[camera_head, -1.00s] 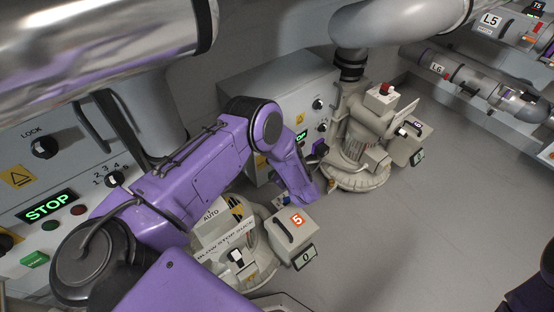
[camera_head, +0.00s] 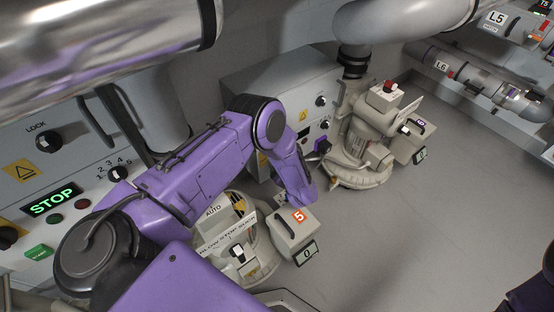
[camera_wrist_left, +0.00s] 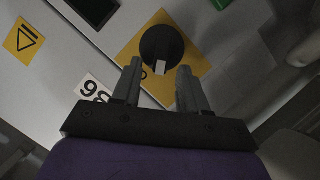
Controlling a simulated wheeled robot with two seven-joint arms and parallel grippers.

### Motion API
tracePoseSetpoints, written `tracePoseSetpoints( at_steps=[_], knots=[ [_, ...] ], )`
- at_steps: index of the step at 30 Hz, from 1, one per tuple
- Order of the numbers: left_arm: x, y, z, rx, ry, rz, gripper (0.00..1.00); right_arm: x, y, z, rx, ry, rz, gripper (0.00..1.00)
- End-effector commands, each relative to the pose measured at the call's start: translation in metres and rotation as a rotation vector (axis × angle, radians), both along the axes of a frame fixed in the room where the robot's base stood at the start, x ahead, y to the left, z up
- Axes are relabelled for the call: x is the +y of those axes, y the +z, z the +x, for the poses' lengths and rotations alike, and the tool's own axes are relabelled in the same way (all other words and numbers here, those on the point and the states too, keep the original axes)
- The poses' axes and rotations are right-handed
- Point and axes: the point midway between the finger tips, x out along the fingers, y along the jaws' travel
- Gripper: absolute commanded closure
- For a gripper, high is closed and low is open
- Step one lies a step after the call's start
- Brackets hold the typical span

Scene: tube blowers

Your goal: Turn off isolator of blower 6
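In the left wrist view a black round knob (camera_wrist_left: 162,44) with a white mark sits on a yellow plate (camera_wrist_left: 128,54) on a pale panel. My left gripper (camera_wrist_left: 159,72) is open, its two fingertips at the knob's near edge, one to each side of the white mark. I cannot tell whether they touch it. In the head view my purple left arm reaches to the cabinet (camera_head: 276,80) beside a blower (camera_head: 372,130) at the back; its fingers and the knob are hidden there.
A blower with an orange 5 label (camera_head: 299,216) stands under my left arm. A nearer panel with a lit STOP display (camera_head: 52,199) is at the left. Pipes labelled L5 and L6 (camera_head: 441,66) run at the upper right. Grey floor (camera_head: 440,225) at the right is clear.

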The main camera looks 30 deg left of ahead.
Motion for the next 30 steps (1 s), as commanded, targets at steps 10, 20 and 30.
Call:
tracePoseSetpoints(
  at_steps=[10, 20, 30],
  knots=[
    [-0.011, 0.006, -0.005, 0.001, -0.004, -0.001, 0.57, 0.0, 0.005, 0.0, 0.0, 0.0, 0.0, 0.57],
    [-0.069, 0.029, -0.044, 0.001, -0.004, 0.001, 0.57, 0.0, 0.02, 0.0, 0.0, 0.0, 0.0, 0.57],
    [-0.084, 0.033, -0.054, -0.001, -0.001, 0.0, 0.57, 0.0, 0.021, 0.0, 0.0, 0.0, 0.0, 0.57]
  ],
)
